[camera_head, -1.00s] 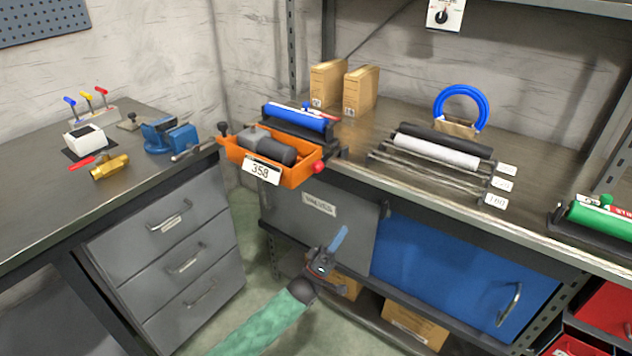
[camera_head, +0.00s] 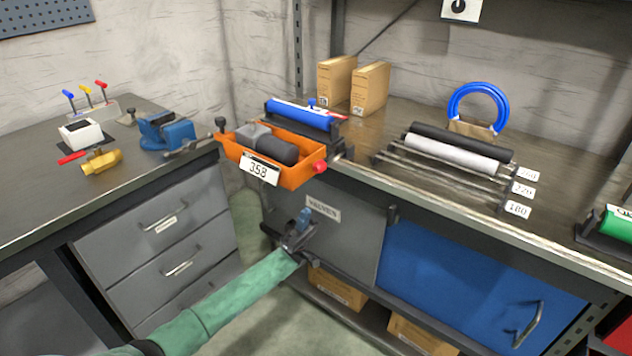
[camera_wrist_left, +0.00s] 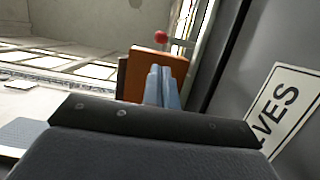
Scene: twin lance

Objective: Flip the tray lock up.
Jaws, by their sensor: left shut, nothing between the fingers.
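An orange tray (camera_head: 304,176) marked 358 sits at the corner between the two benches, holding a dark grey cylinder (camera_head: 277,150). A red ball knob (camera_head: 319,167) is at its right end; I cannot tell for sure whether it belongs to the tray lock. A black knob (camera_head: 220,122) stands at the left end. My left gripper (camera_head: 304,215) is shut and empty, below the tray, in front of the grey VALVES panel. In the left wrist view, the blue fingers (camera_wrist_left: 162,86) point toward the orange tray (camera_wrist_left: 135,76) and the red knob (camera_wrist_left: 160,37), apart from the knob. My right gripper is out of view.
The grey VALVES panel (camera_head: 348,239) is close beside the left gripper. A blue roller (camera_head: 300,114) lies behind the tray, and a rack with black and white rollers (camera_head: 455,153) is to the right. Grey drawers (camera_head: 165,235) stand at the left. Open floor lies between the benches.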

